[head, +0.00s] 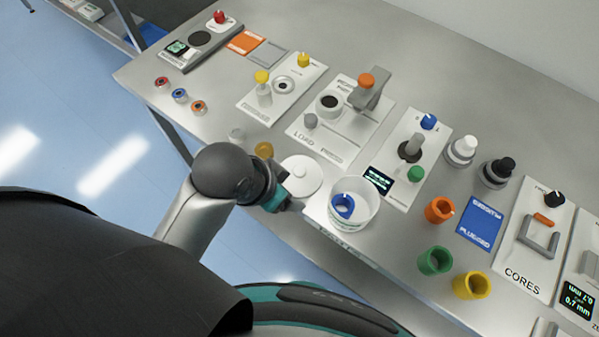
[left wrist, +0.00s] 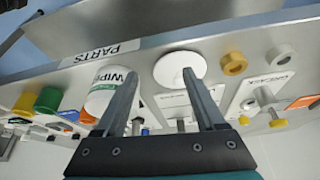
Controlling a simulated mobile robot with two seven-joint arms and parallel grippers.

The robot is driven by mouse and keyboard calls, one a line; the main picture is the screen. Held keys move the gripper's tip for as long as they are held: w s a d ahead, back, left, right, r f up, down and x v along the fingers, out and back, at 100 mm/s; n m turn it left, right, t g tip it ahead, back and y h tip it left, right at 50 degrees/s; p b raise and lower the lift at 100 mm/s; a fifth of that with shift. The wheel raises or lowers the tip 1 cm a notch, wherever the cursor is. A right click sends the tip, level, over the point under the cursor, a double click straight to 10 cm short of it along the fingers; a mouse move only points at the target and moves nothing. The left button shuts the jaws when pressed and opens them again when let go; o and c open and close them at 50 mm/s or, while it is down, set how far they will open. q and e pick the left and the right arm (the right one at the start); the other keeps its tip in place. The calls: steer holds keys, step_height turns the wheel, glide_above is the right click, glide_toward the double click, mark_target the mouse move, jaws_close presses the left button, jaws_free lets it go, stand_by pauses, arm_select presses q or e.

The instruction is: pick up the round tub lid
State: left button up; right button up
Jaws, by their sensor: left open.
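The round tub lid (head: 301,175) is white with a small knob and lies flat near the table's front edge, left of the open white tub (head: 366,220). A blue ring-like piece (head: 343,206) is inside the tub. My left gripper (head: 296,203) is at the lid's near side and hides a little of its edge. In the left wrist view the lid (left wrist: 176,70) shows beyond the open, empty fingers (left wrist: 159,75), partly behind one finger. The tub, marked WIPES (left wrist: 103,88), is beside the other finger. My right gripper is not in view.
A yellow ring (head: 264,149) and a pale ring (head: 236,135) lie left of the lid. A station marked LOAD (head: 322,146) stands behind it. Orange, green and yellow cups (head: 435,260) stand right of the tub. The table's front edge is close to the gripper.

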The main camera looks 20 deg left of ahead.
arm_select(q)
steer(key=w+d+r+m, duration=0.1)
steer(key=d+r+m, duration=0.1)
steer(key=m, duration=0.2)
steer(key=w+d+r+m+g+h, duration=0.1)
steer(key=w+d+r+m, duration=0.1)
steer(key=m, duration=0.3)
steer(key=w+d+r+m+g, duration=0.1)
steer(key=w+d+r+m, duration=0.1)
steer(key=d+r+m, duration=0.1)
steer(key=shift+w+d+m+h, duration=0.1)
steer(key=shift+d+m+h, duration=0.2)
steer(key=shift+d+m, duration=0.45)
steer(key=w+a+r+m+g+y, duration=0.2)
steer(key=w+a+r+m+y, duration=0.15)
steer(key=a+m, duration=0.35)
steer(key=b, duration=0.3)
glide_above(299, 170)
steer(key=f, duration=0.9)
steer(key=shift+s+d+f, duration=0.1)
steer(key=shift+d+f, duration=0.1)
steer(key=shift+f, duration=0.15)
steer(key=shift+m, duration=0.25)
steer(key=f+b, duration=0.1)
steer(key=f, duration=0.4)
steer(key=shift+a+f+b, duration=0.1)
steer(key=shift+a+b, duration=0.1)
steer(key=shift+b, duration=0.2)
steer(key=shift+c, duration=0.3)
